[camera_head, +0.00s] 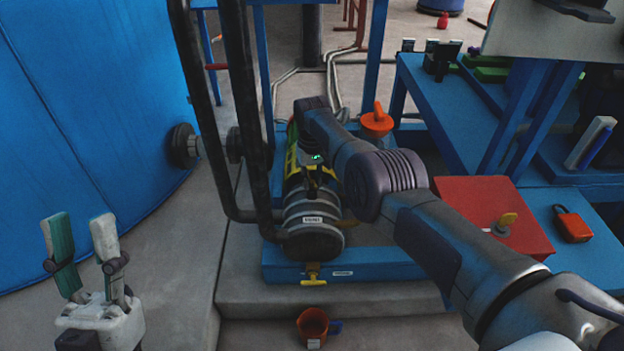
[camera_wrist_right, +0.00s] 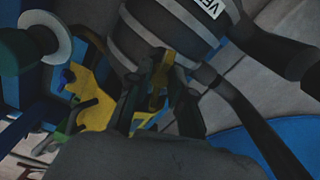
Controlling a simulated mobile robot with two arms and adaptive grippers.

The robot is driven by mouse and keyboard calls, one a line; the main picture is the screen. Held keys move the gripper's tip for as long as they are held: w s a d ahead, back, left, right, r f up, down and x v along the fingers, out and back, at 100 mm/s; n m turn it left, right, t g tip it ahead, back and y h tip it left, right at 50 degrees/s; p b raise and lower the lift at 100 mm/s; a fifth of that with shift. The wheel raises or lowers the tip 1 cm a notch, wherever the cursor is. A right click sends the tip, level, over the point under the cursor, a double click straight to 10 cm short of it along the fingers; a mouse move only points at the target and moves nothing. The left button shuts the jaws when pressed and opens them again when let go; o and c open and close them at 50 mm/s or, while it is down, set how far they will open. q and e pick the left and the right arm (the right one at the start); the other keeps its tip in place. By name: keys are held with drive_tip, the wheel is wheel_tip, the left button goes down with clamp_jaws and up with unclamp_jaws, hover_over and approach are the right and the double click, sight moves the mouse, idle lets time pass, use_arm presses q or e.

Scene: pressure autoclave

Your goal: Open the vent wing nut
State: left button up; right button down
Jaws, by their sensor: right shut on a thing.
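The vent is a dark grey banded cylinder (camera_head: 312,235) with a white label, in the middle of the head view. The label shows partly in the wrist view, above the right gripper on the vent body (camera_wrist_right: 165,30). A yellow wing nut (camera_wrist_right: 160,78) sits against that body. My right gripper (camera_wrist_right: 163,72) is shut on this wing nut, with one dark finger on each side. In the head view my right arm reaches over the cylinder and mostly hides the hold. My left gripper (camera_head: 83,235) is open and empty at the lower left, away from the vent.
Dark vertical pipes (camera_head: 240,110) stand left of the vent. Another yellow wing nut (camera_head: 313,274) is on the blue base's front. A red box (camera_head: 490,205) with a yellow knob stands right, and a blue tank (camera_head: 90,120) fills the left.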

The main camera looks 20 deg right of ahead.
sight(312, 183)
drive_tip(key=c, duration=1)
unclamp_jaws()
drive_tip(key=shift+c, duration=0.2)
drive_tip(key=shift+r, duration=0.15)
wheel_tip(312, 183, up, 12)
